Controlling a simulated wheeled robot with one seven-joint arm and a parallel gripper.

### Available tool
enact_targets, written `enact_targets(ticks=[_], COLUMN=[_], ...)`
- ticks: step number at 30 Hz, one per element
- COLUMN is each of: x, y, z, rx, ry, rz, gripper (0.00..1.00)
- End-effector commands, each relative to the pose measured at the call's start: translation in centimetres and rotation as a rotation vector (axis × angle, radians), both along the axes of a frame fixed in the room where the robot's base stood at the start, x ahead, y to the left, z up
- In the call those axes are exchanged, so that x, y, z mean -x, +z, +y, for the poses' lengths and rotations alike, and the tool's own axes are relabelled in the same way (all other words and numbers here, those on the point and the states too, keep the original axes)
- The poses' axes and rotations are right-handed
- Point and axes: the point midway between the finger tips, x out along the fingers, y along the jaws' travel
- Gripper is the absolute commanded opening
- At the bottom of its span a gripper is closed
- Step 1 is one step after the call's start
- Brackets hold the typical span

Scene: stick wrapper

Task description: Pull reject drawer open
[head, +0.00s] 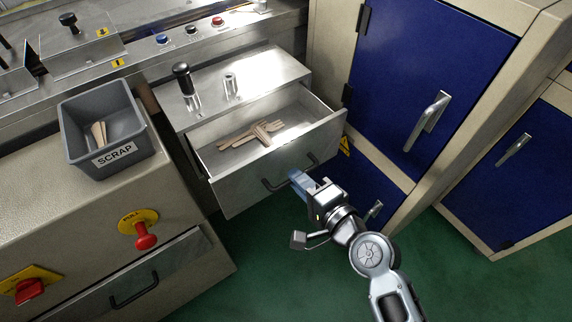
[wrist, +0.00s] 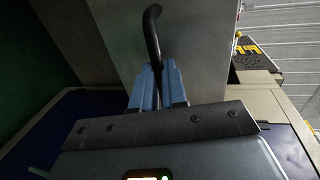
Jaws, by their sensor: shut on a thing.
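The reject drawer (head: 240,186) stands pulled out from the machine in the head view, with its inside showing. Several wooden sticks (head: 268,138) lie crossed in a small pile on its floor. Its dark bar handle (head: 268,187) is on the front face. My gripper (head: 296,176) is at the right part of that handle, with its blue fingers around it. In the wrist view the blue fingers (wrist: 158,88) are shut on the dark handle (wrist: 152,35), in front of the grey drawer front (wrist: 195,45).
A grey SCRAP bin (head: 103,135) holding a few sticks stands on the left cabinet. Red knobs (head: 146,240) and another closed drawer (head: 130,285) are on that cabinet's front. A blue cabinet door (head: 425,75) is at the right. Green floor (head: 260,270) is clear below.

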Motion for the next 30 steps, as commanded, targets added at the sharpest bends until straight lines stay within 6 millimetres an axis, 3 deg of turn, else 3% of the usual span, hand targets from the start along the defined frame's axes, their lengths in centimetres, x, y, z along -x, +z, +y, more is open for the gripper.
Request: enact_targets(ticks=[12,13,20,30], x=[0.77,0.76,0.73,1.17], y=[-0.15,-0.15,-0.07,0.01], z=[-0.52,-0.52,-0.50,-0.79], rx=[0.002,0.002,0.001,0.001], ry=[0.000,0.000,0.000,-0.001], rz=[0.002,0.002,0.002,0.001], gripper=[0.00,0.14,0.36,0.38])
